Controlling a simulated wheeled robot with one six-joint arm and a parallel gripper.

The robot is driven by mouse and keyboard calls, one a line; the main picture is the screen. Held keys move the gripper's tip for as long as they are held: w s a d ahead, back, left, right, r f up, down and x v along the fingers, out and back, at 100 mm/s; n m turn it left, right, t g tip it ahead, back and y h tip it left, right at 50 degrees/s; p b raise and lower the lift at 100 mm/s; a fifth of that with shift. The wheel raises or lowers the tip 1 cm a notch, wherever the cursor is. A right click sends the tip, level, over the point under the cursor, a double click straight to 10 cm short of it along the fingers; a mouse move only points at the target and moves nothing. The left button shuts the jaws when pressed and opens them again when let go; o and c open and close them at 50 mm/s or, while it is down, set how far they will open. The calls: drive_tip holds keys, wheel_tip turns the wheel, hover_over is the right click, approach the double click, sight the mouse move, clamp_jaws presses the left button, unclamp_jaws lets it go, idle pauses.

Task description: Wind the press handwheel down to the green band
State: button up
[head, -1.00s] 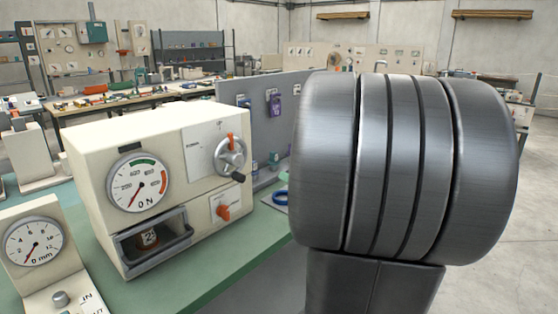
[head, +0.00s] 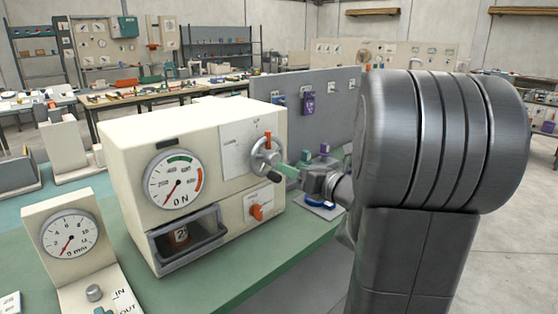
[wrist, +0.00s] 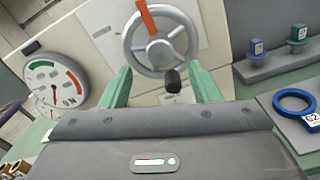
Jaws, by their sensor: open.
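The press is a cream box (head: 130,150) on the green bench. Its grey handwheel (head: 260,165) has a dark knob and an orange marker at the top; it also shows in the wrist view (wrist: 143,50). The round dial (head: 173,182) has a green band at the top and a red-orange band at the right; its red needle points to the lower left, near 0 N. The dial also shows in the wrist view (wrist: 55,86). My gripper (wrist: 165,80) is open, its green fingers apart below the wheel's rim with the dark knob between them in view. Contact cannot be told.
An orange switch (head: 257,211) sits below the wheel. A drawer-like recess (head: 188,240) holds a numbered weight. A dial gauge (head: 68,235) stands at the left. A blue ring (wrist: 294,102) and small labelled items lie right of the press.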

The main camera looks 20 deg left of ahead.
sight(276, 161)
drive_tip(key=x, duration=0.6)
drive_tip(key=shift+p, duration=0.4)
drive_tip(key=c, duration=1)
